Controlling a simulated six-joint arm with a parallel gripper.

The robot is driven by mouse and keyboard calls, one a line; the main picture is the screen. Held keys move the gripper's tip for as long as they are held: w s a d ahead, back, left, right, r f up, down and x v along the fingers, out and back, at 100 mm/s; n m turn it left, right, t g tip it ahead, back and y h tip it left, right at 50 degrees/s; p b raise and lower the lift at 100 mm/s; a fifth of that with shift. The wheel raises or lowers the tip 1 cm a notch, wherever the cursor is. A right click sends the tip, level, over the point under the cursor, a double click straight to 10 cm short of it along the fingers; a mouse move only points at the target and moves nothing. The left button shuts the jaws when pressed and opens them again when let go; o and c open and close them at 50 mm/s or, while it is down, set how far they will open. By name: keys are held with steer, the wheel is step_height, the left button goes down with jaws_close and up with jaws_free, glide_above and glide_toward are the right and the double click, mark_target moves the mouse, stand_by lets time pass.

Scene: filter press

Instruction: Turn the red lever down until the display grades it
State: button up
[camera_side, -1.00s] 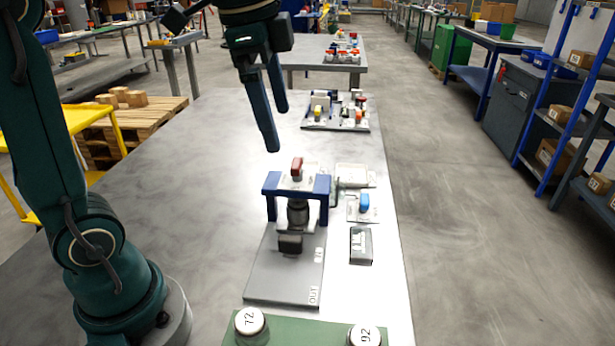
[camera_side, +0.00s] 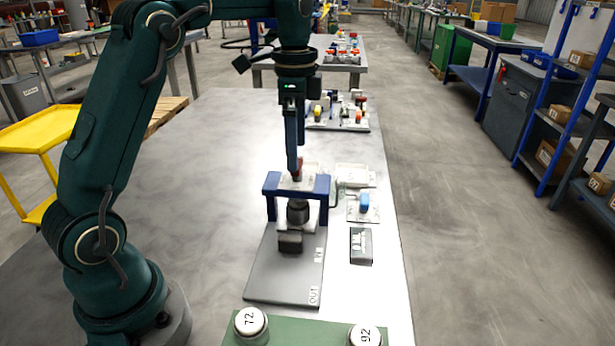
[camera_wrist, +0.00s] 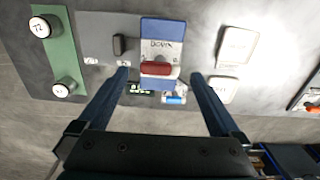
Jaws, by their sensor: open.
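The red lever (camera_wrist: 156,69) sits on top of the blue press frame (camera_side: 322,188). In the wrist view it lies across the blue top plate (camera_wrist: 163,33), near lettering that looks like "DOWN". In the side view the lever (camera_side: 299,168) is partly covered by my fingers. My gripper (camera_side: 295,165) points straight down over the press with its fingertips at about lever height in that view. In the wrist view my gripper (camera_wrist: 160,74) is open, with one finger to each side of the lever and gaps between. The small display (camera_wrist: 140,88) shows green marks; I cannot read them.
A blue-handled fitting (camera_side: 364,202) and a small dark box (camera_side: 361,246) stand right of the press. A green plate (camera_side: 290,330) with white knobs marked 72 and 92 is at the front. A cluttered tray (camera_side: 350,124) lies behind. The table's left side is clear.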

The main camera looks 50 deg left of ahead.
steer(key=shift+f, duration=1.1)
steer(key=shift+c, duration=0.3)
steer(key=c, duration=1.3)
